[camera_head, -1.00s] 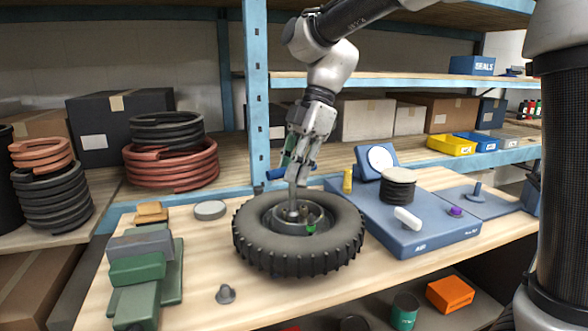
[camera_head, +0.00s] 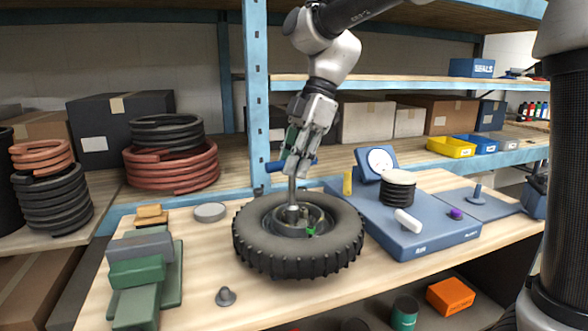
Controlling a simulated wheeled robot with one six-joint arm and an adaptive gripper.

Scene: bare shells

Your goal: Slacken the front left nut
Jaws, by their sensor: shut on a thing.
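A black knobbly tyre on a grey wheel (camera_head: 255,242) lies flat in the middle of the wooden bench. My gripper (camera_head: 294,168) is above the wheel hub, shut on an upright tool with a blue bar handle (camera_head: 277,165) and a grey shaft (camera_head: 292,192). The shaft's lower end reaches down into the hub, at its back left part. A green piece (camera_head: 311,231) shows at the hub's front right. The nuts are too small to tell apart, and I cannot tell whether the tool sits on one.
A blue base plate (camera_head: 440,238) with a gauge (camera_head: 380,160), black rings and a white piece lies to the right. Green and grey blocks (camera_head: 140,270) stand at the left. A grey knob (camera_head: 225,297) and a round grey disc (camera_head: 210,212) lie near the wheel. The front bench edge is mostly clear.

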